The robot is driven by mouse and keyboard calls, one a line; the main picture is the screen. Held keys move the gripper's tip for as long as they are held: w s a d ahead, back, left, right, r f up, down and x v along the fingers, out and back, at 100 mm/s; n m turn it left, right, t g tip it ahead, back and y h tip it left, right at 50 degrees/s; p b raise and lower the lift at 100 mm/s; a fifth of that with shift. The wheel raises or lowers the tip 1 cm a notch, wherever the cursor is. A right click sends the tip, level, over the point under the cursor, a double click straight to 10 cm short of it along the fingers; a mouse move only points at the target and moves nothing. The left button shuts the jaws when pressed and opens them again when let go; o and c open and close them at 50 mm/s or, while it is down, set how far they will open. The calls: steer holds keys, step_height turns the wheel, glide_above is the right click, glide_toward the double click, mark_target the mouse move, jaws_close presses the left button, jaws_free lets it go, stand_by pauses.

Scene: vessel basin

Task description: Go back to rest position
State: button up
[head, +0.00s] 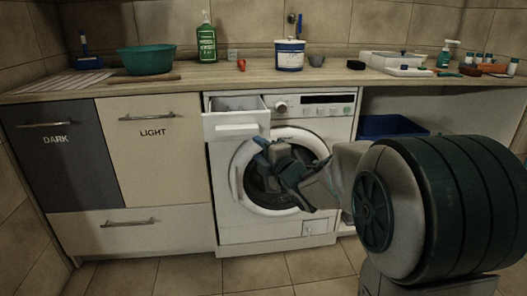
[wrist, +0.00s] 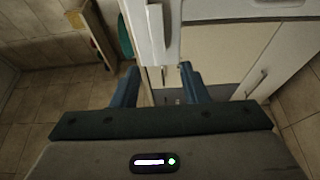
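My gripper (head: 288,165) is in front of the washing machine's (head: 285,227) round door in the head view. In the wrist view its two blue fingers (wrist: 160,80) are spread apart with nothing held between them. The machine's detergent drawer (head: 236,122) is pulled out at the upper left of its front, above and left of my gripper. The round door (head: 240,185) looks closed, though my gripper and arm hide much of it.
The counter (head: 330,78) holds a green basin (head: 147,59), a green bottle (head: 207,40), a white-and-blue tin (head: 289,55) and white trays (head: 395,62). DARK (head: 55,165) and LIGHT (head: 155,160) cabinet fronts are at left. A blue bin (head: 390,127) sits under the counter at right. Tiled floor (head: 180,277) shows in front.

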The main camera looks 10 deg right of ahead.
steer(key=shift+v, duration=0.8)
steer(key=s+d+r+m+g+h+p, duration=0.6)
steer(key=s+r+m+p, duration=0.45)
steer(key=p, duration=0.75)
steer(key=s+r+m+g+p, duration=0.4)
steer(key=s+p, duration=0.4)
steer(key=s, duration=0.2)
steer(key=s+a+r+m+g+p, duration=0.1)
steer(key=s+r+m+g+p, duration=0.2)
steer(key=s+r+m+p, duration=0.3)
steer(key=s+m+p, duration=0.2)
steer(key=s, duration=0.1)
steer(key=shift+s+r+g+h, duration=0.2)
steer(key=shift+s+g+h, duration=0.2)
